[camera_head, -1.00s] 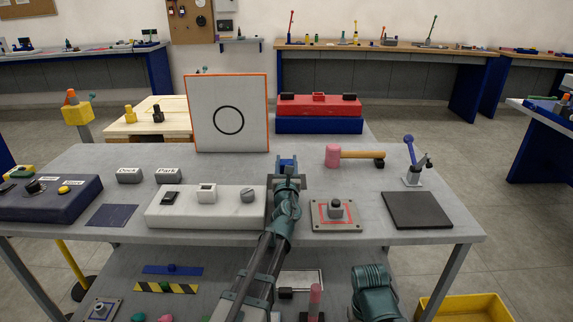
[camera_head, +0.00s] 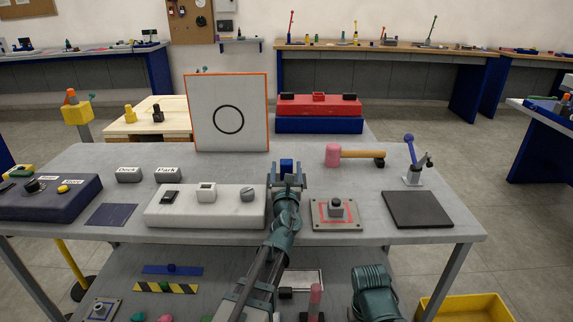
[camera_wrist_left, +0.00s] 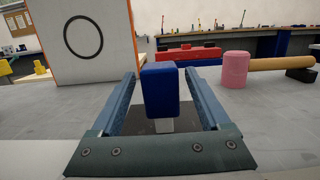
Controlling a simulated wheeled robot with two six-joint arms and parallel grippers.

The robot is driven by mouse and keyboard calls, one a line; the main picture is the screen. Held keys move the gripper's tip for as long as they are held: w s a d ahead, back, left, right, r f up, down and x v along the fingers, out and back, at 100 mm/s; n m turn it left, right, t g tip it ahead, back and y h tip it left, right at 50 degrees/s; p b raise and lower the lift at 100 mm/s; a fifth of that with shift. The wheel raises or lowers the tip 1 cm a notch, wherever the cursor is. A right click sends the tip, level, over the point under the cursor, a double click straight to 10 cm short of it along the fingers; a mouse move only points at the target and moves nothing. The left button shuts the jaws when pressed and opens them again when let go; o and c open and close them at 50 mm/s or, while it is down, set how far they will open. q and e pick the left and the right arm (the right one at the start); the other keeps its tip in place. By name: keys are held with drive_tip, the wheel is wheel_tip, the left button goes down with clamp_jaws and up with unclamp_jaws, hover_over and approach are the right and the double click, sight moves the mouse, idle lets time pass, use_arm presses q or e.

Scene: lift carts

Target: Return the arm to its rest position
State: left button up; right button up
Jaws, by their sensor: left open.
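My left gripper (camera_head: 287,172) is open above the grey cart table (camera_head: 330,236), near its middle. A blue block-shaped knob (camera_head: 286,165) stands just ahead of it. In the left wrist view the knob (camera_wrist_left: 160,91) is upright on a pale stem over a dark base. It shows between the two blue fingers (camera_wrist_left: 161,97), with a gap on either side. My left forearm hides part of the table's front edge. A teal part of my right arm (camera_head: 374,292) shows at the lower right, and its gripper is out of view.
A white panel box (camera_head: 222,216) stands left of my left gripper. To the right are a pink mallet (camera_head: 334,155), a red-marked plate (camera_head: 320,222), a dark pad (camera_head: 416,210) and a blue-handled lever (camera_head: 410,148). A white board with a circle (camera_head: 203,100) stands behind.

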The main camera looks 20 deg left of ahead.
use_arm(q)
drive_tip(key=v, duration=0.3)
drive_tip(key=shift+s+d, duration=0.15)
drive_tip(key=shift+s, duration=0.2)
drive_tip(key=shift+r, duration=0.1)
